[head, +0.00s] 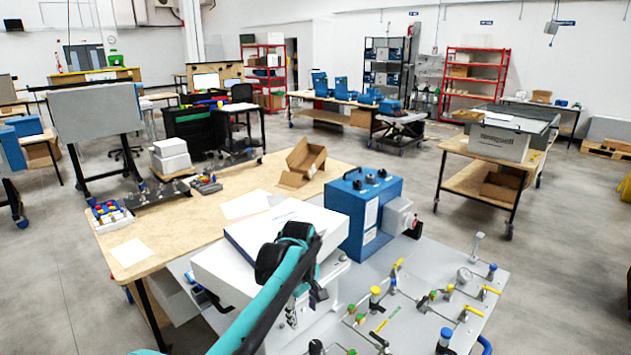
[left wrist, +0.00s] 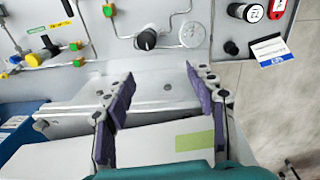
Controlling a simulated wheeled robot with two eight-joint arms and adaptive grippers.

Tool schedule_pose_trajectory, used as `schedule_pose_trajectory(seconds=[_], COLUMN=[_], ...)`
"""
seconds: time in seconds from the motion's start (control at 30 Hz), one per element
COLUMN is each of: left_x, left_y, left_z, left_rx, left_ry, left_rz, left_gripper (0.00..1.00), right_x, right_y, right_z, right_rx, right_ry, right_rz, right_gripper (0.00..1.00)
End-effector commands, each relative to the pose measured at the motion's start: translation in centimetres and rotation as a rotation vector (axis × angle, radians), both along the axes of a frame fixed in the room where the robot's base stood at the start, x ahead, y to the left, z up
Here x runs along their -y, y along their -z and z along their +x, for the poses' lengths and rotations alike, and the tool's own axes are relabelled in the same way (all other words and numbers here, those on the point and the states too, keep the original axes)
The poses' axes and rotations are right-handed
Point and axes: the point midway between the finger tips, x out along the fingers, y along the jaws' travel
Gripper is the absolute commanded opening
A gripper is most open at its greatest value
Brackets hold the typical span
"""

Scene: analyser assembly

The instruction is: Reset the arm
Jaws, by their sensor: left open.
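My left arm (head: 272,300) is teal and black and comes in from the bottom of the head view. It bends at a dark joint above the white box (head: 200,268). My left gripper (head: 304,302) is small and partly hidden by the arm there. In the left wrist view its two purple-padded fingers (left wrist: 162,88) are spread wide with nothing between them. Below and beyond them lie white surfaces and a pale green label (left wrist: 195,141). I cannot tell whether the fingers touch anything. My right gripper is in neither view.
An open cardboard box (head: 303,160), papers and a small parts tray (head: 108,215) lie behind.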

Motion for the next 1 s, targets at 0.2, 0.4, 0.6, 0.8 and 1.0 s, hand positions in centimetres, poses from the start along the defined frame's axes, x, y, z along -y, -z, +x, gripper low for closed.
schedule_pose_trajectory(seconds=[0.2,0.4,0.6,0.8,1.0], left_x=[-5.3,-9.3,-12.4,-14.1,-14.7], left_y=[-3.5,-3.9,-1.8,1.3,2.8], left_z=[-6.8,-13.7,-20.5,-25.2,-26.7], left_rx=[0.144,0.279,0.402,0.483,0.512], left_ry=[0.216,0.414,0.608,0.752,0.812], left_rz=[0.013,0.069,0.167,0.268,0.316], left_gripper=[0.56,0.56,0.56,0.56,0.56], right_x=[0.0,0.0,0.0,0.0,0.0], right_y=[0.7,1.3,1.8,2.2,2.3], right_z=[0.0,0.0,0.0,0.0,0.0], right_rx=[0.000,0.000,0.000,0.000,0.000], right_ry=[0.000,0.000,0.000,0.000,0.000], right_rz=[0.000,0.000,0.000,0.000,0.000], right_gripper=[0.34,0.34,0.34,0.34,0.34])
